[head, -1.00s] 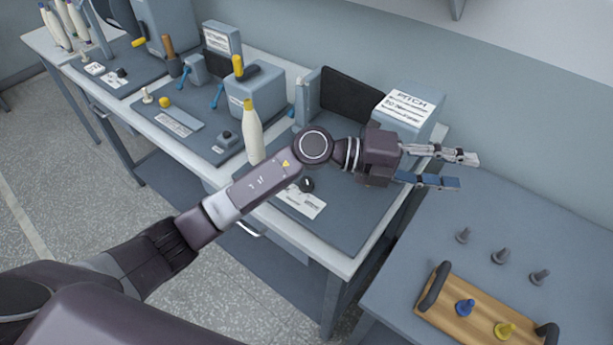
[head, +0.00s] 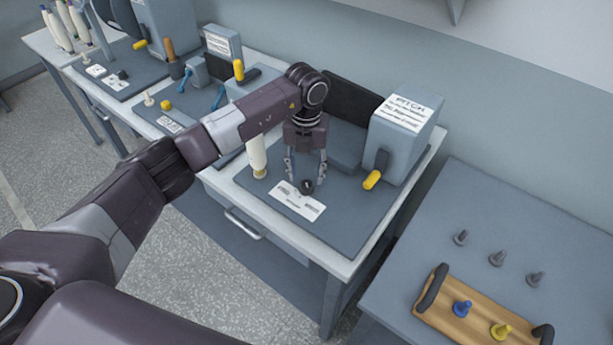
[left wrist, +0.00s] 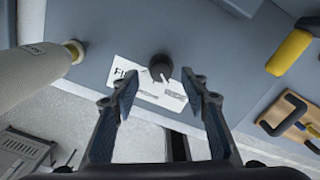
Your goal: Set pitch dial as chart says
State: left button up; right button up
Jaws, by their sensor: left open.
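The pitch dial is a small black knob (head: 306,186) beside a white label plate (head: 299,203) on the grey machine bed. In the left wrist view the knob (left wrist: 160,67) is just beyond my fingertips, with the plate (left wrist: 133,88) beside it. My left gripper (head: 306,177) points down, open and empty, its fingers apart above the knob; it also shows in the left wrist view (left wrist: 160,84). I cannot tell whether they touch the knob. The chart (head: 404,113), headed PITCH, is on the grey box at the right; its smaller lines are too small to read. My right gripper is not in view.
A pale bobbin (head: 257,154) stands just left of my gripper. A yellow-handled lever (head: 372,179) sticks out from the box at the right. A wooden tray (head: 465,314) with blue and yellow pegs lies on the right table, near several grey pegs.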

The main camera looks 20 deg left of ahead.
aim_at(306, 182)
pick_arm(q)
jog(key=shift+f+p, duration=0.3)
jog(key=shift+f, duration=1.3)
jog(key=shift+c, duration=0.6)
grip_shut()
